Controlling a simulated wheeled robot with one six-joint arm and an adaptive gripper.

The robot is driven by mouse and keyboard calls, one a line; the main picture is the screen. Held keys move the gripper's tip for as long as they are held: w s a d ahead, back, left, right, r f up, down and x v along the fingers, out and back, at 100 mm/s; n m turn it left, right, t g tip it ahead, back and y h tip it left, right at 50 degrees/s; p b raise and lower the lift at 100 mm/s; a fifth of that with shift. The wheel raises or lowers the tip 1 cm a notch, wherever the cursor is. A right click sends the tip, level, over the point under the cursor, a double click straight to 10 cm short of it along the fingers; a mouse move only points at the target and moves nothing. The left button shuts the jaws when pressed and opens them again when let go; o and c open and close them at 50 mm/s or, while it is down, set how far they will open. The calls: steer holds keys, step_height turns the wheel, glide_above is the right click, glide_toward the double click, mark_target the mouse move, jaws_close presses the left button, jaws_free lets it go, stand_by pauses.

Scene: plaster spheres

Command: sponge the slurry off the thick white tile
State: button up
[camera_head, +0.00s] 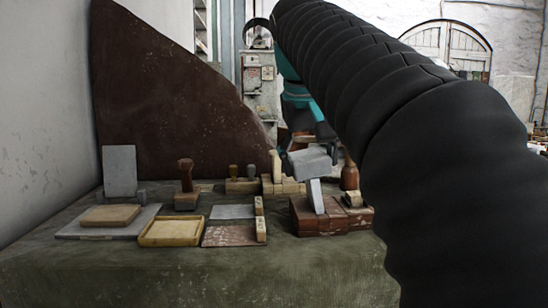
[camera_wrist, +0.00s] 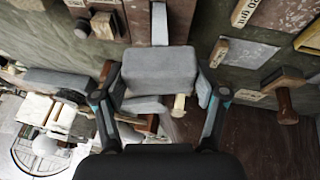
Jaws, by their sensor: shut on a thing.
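My gripper (camera_wrist: 158,92) is shut on a grey block (camera_wrist: 158,70), which looks like the sponge. In the head view the held grey block (camera_head: 311,162) hangs just above a stack of red-brown bricks (camera_head: 322,221). A pale narrow slab (camera_head: 316,196) leans at that stack below the block; whether they touch is unclear. A pale grey flat tile (camera_head: 232,211) lies on the bench, with a reddish slab streaked white (camera_head: 228,236) in front of it. I cannot tell for sure which piece is the thick white tile, and slurry is not clearly distinguishable.
The green-grey bench (camera_head: 190,275) is bare along its front. A yellow rimmed tray (camera_head: 171,232) and a grey board with a tan slab (camera_head: 110,215) lie left. A wooden-handled stamp (camera_head: 186,180) and several small wood blocks stand behind. A dark red-brown panel (camera_head: 165,110) rises at the back.

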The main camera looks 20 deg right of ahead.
steer(key=shift+s+d+r+p, duration=0.1)
steer(key=shift+d+r+p, duration=0.1)
steer(key=shift+d+p, duration=0.25)
steer(key=shift+s+d, duration=0.15)
steer(key=shift+d, duration=0.4)
steer(key=shift+w+a+f, duration=0.15)
steer(key=shift+a, duration=0.55)
steer(key=shift+w+a+f, duration=0.15)
steer(key=shift+w+a, duration=0.05)
steer(key=shift+a, duration=0.45)
steer(key=shift+w+a+f, duration=0.15)
steer(key=shift+a, duration=0.55)
steer(key=shift+s+d+r, duration=0.15)
steer(key=shift+d, duration=0.55)
steer(key=shift+s+d+r, duration=0.1)
steer(key=shift+s+d, duration=0.1)
steer(key=shift+d, duration=0.45)
steer(key=shift+s+d+r, duration=0.15)
steer(key=shift+d, duration=0.55)
steer(key=shift+w+a+f, duration=0.15)
steer(key=shift+a, duration=0.55)
steer(key=shift+w+a+f, duration=0.1)
steer(key=shift+w+a, duration=0.1)
steer(key=shift+a, duration=0.45)
steer(key=shift+w+a+f, duration=0.15)
steer(key=shift+a, duration=0.55)
steer(key=shift+d+r, duration=0.1)
steer(key=shift+r, duration=0.05)
steer(key=shift+s+d+r, duration=0.2)
steer(key=shift+d+r, duration=0.65)
